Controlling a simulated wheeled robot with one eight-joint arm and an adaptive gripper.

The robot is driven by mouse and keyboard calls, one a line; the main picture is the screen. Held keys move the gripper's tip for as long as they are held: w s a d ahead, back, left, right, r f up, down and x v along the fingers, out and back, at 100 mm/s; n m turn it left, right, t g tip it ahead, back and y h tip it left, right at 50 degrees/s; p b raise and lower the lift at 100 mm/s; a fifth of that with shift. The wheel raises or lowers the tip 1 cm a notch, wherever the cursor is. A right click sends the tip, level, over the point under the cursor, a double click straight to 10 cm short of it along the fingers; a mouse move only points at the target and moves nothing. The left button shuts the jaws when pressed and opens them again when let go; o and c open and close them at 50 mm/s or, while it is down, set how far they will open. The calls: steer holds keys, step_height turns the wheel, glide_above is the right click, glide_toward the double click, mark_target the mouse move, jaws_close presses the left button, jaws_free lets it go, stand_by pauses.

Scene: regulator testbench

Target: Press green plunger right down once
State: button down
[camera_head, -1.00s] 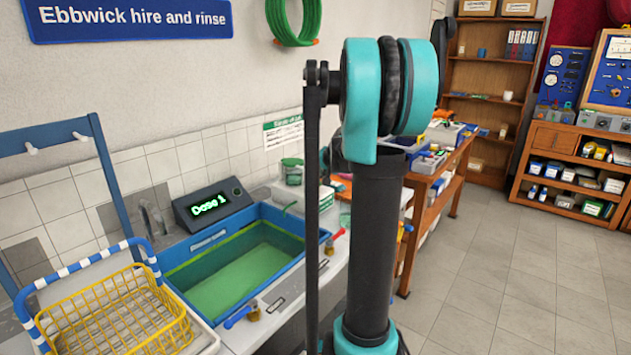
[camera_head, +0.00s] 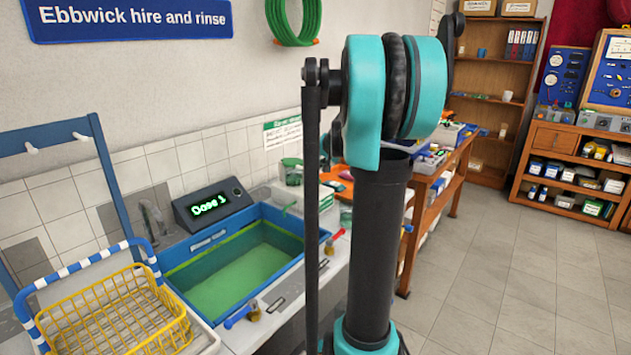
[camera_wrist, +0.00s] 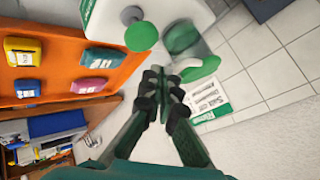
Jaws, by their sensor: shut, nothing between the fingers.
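How far the tips are from the cap in depth I cannot tell. In the head view, my arm stands in front of the bench and hides my gripper; the plunger is not clear there.
A clear jar (camera_wrist: 181,38) and a green lid (camera_wrist: 201,69) are close beside my fingertips. An orange board with coloured blocks (camera_wrist: 62,55) is at the left. The head view shows a display (camera_head: 213,207), a blue sink (camera_head: 178,256) holding green liquid and a yellow basket (camera_head: 120,322).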

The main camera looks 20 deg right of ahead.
steer(key=shift+r, duration=1.5)
